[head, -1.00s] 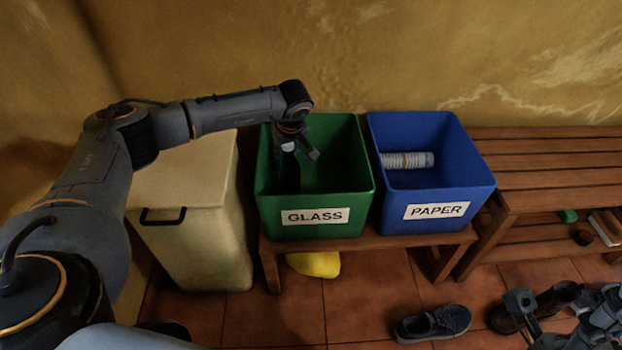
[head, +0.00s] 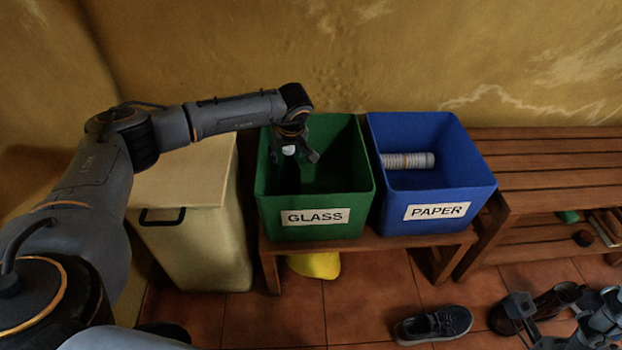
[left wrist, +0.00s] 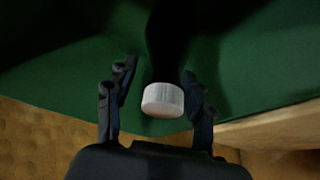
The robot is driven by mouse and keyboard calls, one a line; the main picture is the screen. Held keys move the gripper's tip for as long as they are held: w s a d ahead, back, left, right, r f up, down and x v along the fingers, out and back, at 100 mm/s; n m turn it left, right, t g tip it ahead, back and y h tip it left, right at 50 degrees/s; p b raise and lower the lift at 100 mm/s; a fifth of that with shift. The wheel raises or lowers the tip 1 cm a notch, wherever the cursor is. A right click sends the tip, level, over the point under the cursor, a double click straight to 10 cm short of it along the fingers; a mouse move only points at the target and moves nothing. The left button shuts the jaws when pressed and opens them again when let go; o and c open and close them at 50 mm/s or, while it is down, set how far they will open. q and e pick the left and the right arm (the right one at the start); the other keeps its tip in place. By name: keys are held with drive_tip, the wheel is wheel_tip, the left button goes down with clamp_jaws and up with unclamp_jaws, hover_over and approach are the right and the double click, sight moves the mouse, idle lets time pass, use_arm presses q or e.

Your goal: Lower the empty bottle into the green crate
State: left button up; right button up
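The green crate (head: 362,205), labelled GLASS, stands on a low wooden bench. My left gripper (head: 297,158) is inside its upper left part, pointing down. The dark bottle (head: 287,180) is inside the crate below the gripper, white cap up. In the left wrist view the white cap (left wrist: 163,100) lies between the fingers of my left gripper (left wrist: 158,108). The fingers are spread, with a clear gap on the cap's left. The bottle's base is hidden in shadow, so I cannot tell whether it touches the crate floor. My right gripper (head: 524,322) seems open and empty at the lower right.
A blue crate (head: 480,190) labelled PAPER, holding a ribbed grey roll (head: 408,160), stands close on the right. A cream bin (head: 205,250) stands on the left. A slatted bench (head: 560,180), shoes (head: 433,324) and a yellow object (head: 315,265) are nearby.

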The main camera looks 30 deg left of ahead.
use_arm(q)
drive_tip(key=v, duration=1.2)
drive_tip(key=shift+f, duration=0.1)
